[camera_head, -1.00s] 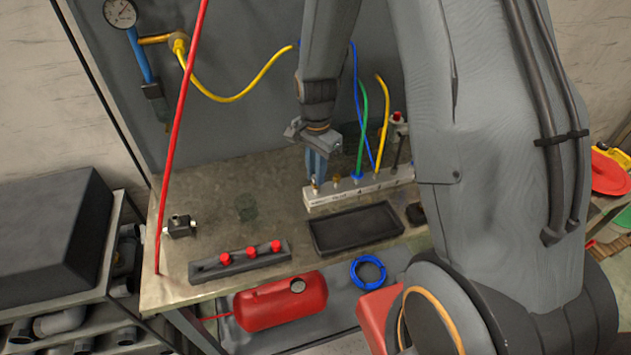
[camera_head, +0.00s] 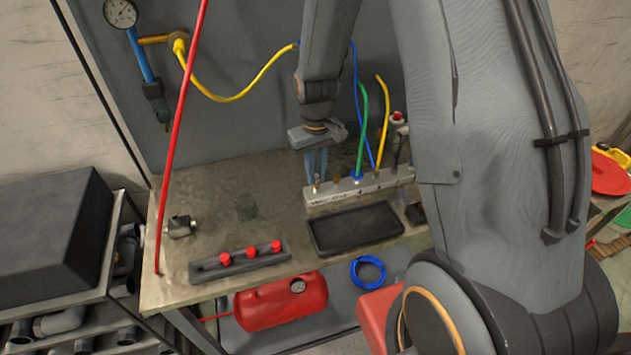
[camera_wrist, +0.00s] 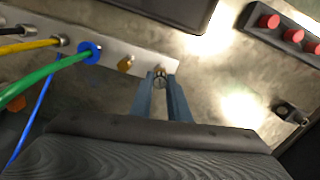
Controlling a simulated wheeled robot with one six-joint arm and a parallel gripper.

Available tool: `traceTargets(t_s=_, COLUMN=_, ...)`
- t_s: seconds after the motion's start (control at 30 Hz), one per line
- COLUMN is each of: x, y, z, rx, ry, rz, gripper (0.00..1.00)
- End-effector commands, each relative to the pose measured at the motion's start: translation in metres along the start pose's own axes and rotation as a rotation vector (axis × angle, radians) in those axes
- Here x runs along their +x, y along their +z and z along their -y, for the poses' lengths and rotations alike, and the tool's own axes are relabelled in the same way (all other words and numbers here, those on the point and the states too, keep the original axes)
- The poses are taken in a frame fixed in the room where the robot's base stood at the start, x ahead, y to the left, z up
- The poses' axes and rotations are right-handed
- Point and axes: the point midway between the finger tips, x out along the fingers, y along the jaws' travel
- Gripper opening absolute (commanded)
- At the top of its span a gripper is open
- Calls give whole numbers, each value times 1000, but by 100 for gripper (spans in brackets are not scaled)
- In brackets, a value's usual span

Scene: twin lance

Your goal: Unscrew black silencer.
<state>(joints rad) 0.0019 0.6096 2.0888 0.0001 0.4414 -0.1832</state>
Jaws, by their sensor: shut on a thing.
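The pale manifold block (camera_head: 345,190) lies on the bench, and its right end shows in the wrist view (camera_wrist: 145,60). My gripper (camera_head: 317,183) points down at the block's left end in the head view. In the wrist view its blue fingers (camera_wrist: 160,84) are shut around a small round fitting with a dark face (camera_wrist: 159,82), which I take for the black silencer. Most of it is hidden by the fingers; whether its thread is still in the port cannot be told. A bronze silencer (camera_wrist: 126,63) stands in the neighbouring port.
Green (camera_head: 365,125) and yellow (camera_head: 382,120) hoses rise close beside my gripper. A black tray (camera_head: 312,238) lies in front of the block. A dark strip with red knobs (camera_head: 205,272) and a small valve (camera_head: 180,227) are to the left. Bare bench lies between.

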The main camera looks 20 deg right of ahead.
Motion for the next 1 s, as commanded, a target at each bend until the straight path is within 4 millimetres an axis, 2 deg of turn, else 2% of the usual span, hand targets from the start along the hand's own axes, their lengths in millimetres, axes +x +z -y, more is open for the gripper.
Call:
traceTargets(t_s=0.6, x=1, y=4, z=1, rx=-761, ry=-5, rz=9, gripper=0)
traceTargets(t_s=0.93, x=1, y=4, z=1, rx=-821, ry=-6, rz=10, gripper=0)
traceTargets(t_s=0.97, x=1, y=4, z=1, rx=-821, ry=-6, rz=10, gripper=19)
traceTargets(t_s=1.0, x=1, y=4, z=1, rx=-820, ry=-6, rz=10, gripper=26)
